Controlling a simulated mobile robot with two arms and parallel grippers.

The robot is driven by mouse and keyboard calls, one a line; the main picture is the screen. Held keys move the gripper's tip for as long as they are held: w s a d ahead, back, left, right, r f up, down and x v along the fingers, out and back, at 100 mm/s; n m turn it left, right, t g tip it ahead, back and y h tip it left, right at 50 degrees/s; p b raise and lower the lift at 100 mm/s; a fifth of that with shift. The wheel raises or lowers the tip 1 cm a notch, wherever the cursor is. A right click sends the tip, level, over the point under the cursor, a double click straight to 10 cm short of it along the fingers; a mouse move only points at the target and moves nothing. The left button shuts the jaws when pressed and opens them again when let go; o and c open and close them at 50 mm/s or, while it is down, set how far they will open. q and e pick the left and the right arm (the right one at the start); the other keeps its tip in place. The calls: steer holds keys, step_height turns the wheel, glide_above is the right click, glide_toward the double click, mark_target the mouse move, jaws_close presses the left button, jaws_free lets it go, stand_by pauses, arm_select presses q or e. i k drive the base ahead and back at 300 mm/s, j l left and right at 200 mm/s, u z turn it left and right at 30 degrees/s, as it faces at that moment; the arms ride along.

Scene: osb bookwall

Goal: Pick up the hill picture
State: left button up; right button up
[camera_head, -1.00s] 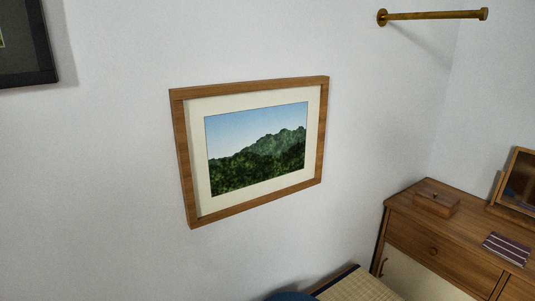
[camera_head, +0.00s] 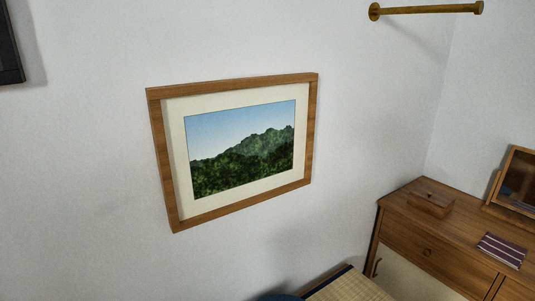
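The hill picture (camera_head: 241,148) hangs on the white wall, left of the middle of the head view. It has a brown wooden frame, a cream mat and an image of green wooded hills under a blue sky. All of it shows and nothing covers it. Neither of my grippers is in view.
A wooden dresser (camera_head: 408,238) stands at the lower right with a small wooden box (camera_head: 430,198), a striped purple item (camera_head: 502,250) and a mirror (camera_head: 517,180) on top. A brass rod (camera_head: 425,11) juts from the wall above. A dark frame (camera_head: 10,50) hangs at the far left. A tan mat-like surface (camera_head: 347,287) with a dark edge lies below.

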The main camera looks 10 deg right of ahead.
mark_target(247, 147)
steer(key=u, duration=0.45)
steer(key=l+u, duration=1.25)
